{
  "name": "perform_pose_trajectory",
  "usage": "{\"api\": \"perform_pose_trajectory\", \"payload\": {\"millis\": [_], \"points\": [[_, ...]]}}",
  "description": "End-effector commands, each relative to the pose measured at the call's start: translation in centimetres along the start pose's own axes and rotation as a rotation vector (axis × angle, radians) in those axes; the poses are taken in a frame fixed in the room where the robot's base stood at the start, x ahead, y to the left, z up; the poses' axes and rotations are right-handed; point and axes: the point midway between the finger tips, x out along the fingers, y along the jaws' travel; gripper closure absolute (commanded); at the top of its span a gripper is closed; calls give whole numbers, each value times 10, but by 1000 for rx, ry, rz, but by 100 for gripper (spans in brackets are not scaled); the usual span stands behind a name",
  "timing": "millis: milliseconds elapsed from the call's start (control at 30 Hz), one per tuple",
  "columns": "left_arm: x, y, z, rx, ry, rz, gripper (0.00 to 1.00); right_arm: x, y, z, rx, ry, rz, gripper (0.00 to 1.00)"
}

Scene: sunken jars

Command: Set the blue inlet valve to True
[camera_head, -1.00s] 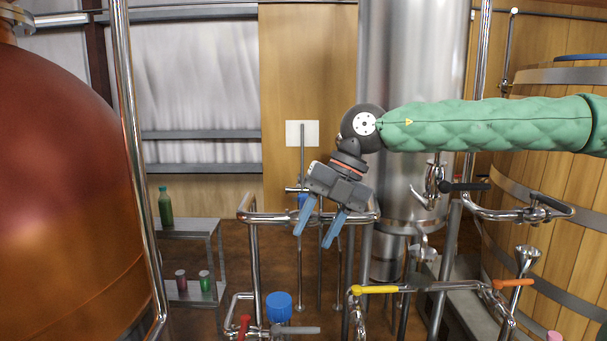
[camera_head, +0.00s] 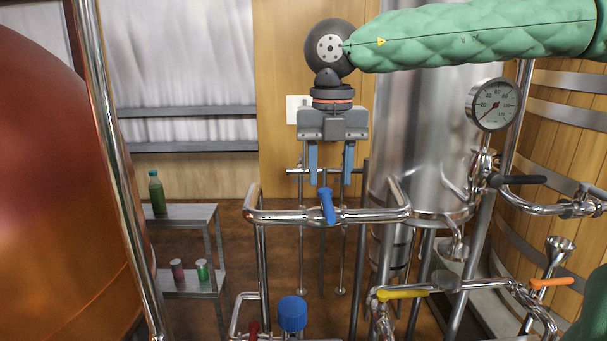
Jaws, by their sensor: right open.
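The blue inlet valve's handle (camera_head: 327,206) sits on a horizontal steel pipe (camera_head: 275,216) near the middle of the head view. The handle points up and a little to the left, slightly tilted. My right gripper (camera_head: 331,182) hangs just above the handle, its two blue fingers pointing down. It is open and empty, and the handle's top lies between the fingertips in the picture. I cannot tell whether they touch or how far apart they are in depth. My left gripper is not in view.
A large blue cap (camera_head: 292,313) stands below. A yellow handle (camera_head: 403,294) and an orange handle (camera_head: 552,282) are at lower right. A pressure gauge (camera_head: 494,104) is at right. A copper tank (camera_head: 55,200) fills the left. A shelf (camera_head: 190,213) holds a green bottle (camera_head: 157,194).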

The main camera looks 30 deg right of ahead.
Motion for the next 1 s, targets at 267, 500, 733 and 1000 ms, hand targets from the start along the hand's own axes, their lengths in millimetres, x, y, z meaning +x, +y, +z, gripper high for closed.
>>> {"api": "perform_pose_trajectory", "payload": {"millis": [267,500,733,1000], "points": [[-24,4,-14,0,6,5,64,32,0,0,0,4,1,59],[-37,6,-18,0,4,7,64,45,0,0,0,1,2,59],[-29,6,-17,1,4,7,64,53,0,-1,0,1,1,59],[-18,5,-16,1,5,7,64,64,0,-2,0,2,1,59]]}}
